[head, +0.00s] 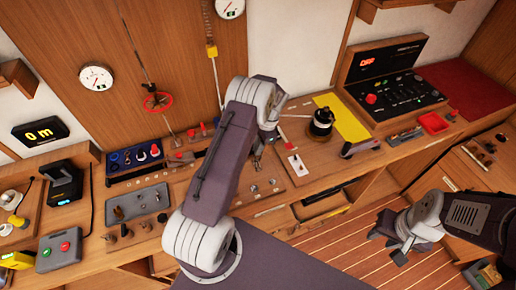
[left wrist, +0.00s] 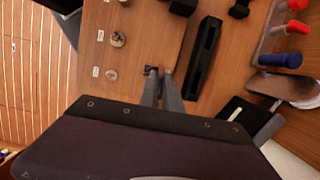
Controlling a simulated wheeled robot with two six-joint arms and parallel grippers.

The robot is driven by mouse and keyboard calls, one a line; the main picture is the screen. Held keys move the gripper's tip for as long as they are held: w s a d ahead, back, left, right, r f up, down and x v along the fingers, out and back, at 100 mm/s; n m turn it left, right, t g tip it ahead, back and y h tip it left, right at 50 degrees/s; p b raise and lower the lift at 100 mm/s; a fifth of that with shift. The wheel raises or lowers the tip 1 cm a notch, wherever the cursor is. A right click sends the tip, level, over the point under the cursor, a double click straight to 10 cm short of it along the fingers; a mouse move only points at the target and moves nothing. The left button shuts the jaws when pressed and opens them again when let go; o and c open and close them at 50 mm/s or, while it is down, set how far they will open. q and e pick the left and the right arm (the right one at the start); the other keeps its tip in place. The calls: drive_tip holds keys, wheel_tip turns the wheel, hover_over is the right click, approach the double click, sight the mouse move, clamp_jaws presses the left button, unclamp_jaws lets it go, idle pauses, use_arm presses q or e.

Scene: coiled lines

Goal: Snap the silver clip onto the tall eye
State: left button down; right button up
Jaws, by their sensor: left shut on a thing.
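My left gripper (head: 258,152) hangs over the wooden bench, mostly hidden behind its own arm in the head view. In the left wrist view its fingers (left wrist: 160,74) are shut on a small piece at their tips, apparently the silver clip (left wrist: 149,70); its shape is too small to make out. Two small round metal fittings, (left wrist: 118,39) and (left wrist: 111,75), stand on the board to the left of the fingertips, each beside a white label. I cannot tell which fitting is the tall eye. My right gripper (head: 391,240) is open and empty over the floor at the right.
A grey tray (head: 125,201) with small metal pieces lies left on the bench. In the left wrist view a long black holder (left wrist: 204,58) stands close right of the fingertips. A black winch (head: 321,122) and a control panel (head: 390,85) stand farther right.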

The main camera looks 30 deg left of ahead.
idle(0.3)
use_arm(q)
drive_tip(key=c, duration=1.5)
unclamp_jaws()
drive_tip(key=shift+w+d+r, duration=0.1)
drive_tip(key=shift+w+r, duration=0.05)
drive_tip(key=shift+r, duration=0.1)
drive_tip(key=b+v, duration=0.2)
drive_tip(key=v, duration=0.6)
drive_tip(key=shift+d+b, duration=0.1)
drive_tip(key=shift+b, duration=0.3)
drive_tip(key=shift+r, duration=0.25)
